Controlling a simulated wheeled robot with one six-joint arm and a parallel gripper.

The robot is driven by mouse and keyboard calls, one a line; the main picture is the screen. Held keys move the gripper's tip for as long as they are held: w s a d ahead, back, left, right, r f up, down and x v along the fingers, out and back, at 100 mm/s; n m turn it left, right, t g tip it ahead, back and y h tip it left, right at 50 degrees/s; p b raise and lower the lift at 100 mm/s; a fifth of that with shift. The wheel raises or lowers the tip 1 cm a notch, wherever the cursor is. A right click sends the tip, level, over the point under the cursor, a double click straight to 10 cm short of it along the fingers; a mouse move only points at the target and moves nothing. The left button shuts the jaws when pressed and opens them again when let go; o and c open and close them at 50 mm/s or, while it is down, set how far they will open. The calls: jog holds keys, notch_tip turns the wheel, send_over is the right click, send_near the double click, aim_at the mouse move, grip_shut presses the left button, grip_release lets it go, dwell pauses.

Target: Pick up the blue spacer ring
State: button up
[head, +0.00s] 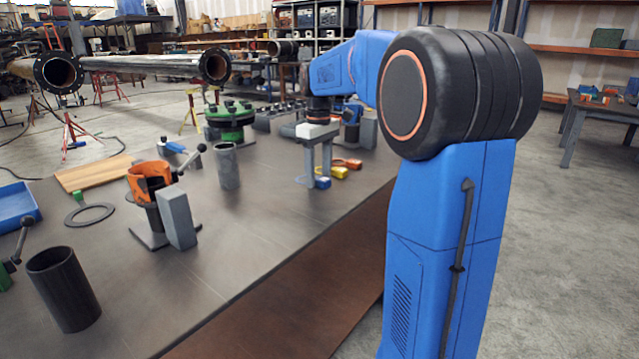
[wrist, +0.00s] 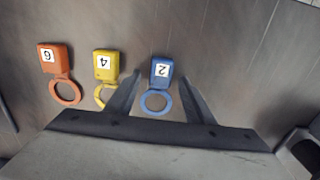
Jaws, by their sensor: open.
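The blue spacer ring (wrist: 154,102) lies flat on the table in the wrist view, with a blue tab marked 2 on its far side. My gripper (wrist: 160,80) is open, and its two dark fingers appear on either side of the blue ring and tab, with nothing held. I cannot tell how high the fingers are above the table. In the head view the blue tab (head: 322,183) shows near my gripper (head: 318,183), which points down at the table. The ring itself is hard to make out there.
A yellow spacer ring (wrist: 106,67) marked 4 lies close to the left finger, which partly covers its ring. An orange spacer ring (wrist: 65,92) lies farther left. A dark object (wrist: 302,145) stands at the lower right. A grey pipe piece (head: 228,167) and orange clamp (head: 150,182) stand left.

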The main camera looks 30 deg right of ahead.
jog(key=shift+c, duration=0.5)
jog(key=c, duration=1.1)
jog(key=shift+o, duration=0.2)
